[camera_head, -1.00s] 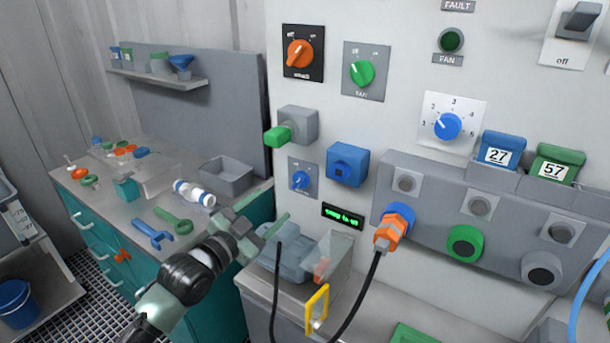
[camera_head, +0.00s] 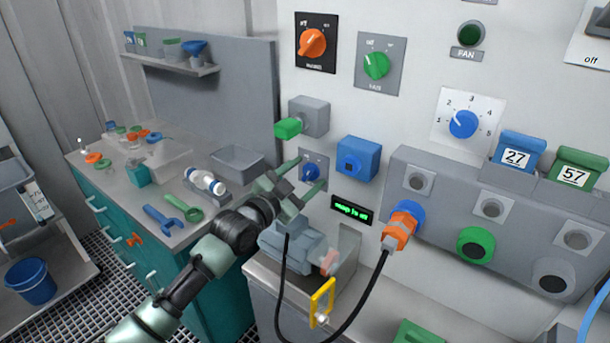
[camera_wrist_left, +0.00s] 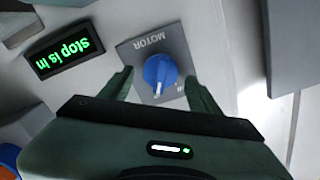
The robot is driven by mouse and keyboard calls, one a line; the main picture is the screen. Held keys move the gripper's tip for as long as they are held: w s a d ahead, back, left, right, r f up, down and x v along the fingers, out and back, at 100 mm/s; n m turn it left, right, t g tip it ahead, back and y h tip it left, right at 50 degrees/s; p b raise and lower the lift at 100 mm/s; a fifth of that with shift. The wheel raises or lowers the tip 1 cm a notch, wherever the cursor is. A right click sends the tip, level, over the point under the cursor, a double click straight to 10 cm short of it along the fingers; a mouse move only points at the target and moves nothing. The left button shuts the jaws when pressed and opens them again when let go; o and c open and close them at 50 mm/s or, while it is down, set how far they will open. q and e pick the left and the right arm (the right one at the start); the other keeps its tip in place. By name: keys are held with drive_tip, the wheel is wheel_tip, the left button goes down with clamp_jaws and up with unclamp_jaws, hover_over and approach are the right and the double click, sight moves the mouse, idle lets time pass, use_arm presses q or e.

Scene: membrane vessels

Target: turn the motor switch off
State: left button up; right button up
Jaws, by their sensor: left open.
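The motor switch is a blue knob on a grey plate marked MOTOR. It is on the white wall panel in the head view (camera_head: 311,172) and between my left fingers in the left wrist view (camera_wrist_left: 160,72). The knob's pointer faces the bottom of the wrist picture, toward my gripper body. My left gripper (camera_head: 306,177) is open, its fingers on either side of the knob; the wrist view also shows both fingers (camera_wrist_left: 158,78). I cannot tell whether they touch it. My right gripper is not in view.
A small display with green text (camera_head: 352,210) is right of the switch. A blue box (camera_head: 357,158) and a grey box with a green handle (camera_head: 308,117) are close by. A blue-grey pump-like body (camera_head: 290,243) is below. An orange plug (camera_head: 399,228) trails a black cable.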

use_arm(q)
drive_tip(key=c, duration=1.3)
drive_tip(key=shift+c, duration=0.2)
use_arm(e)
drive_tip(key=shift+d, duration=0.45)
use_arm(q)
drive_tip(key=shift+n, duration=0.4)
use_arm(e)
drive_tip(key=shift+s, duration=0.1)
use_arm(q)
drive_tip(key=n, duration=0.4)
drive_tip(key=shift+w+a+n, duration=0.1)
drive_tip(key=shift+n, duration=0.2)
drive_tip(key=n, duration=0.3)
drive_tip(key=shift+n, duration=0.3)
drive_tip(key=shift+w+a+f+n, duration=0.1)
drive_tip(key=shift+a+n, duration=0.05)
drive_tip(key=shift+n, duration=1.25)
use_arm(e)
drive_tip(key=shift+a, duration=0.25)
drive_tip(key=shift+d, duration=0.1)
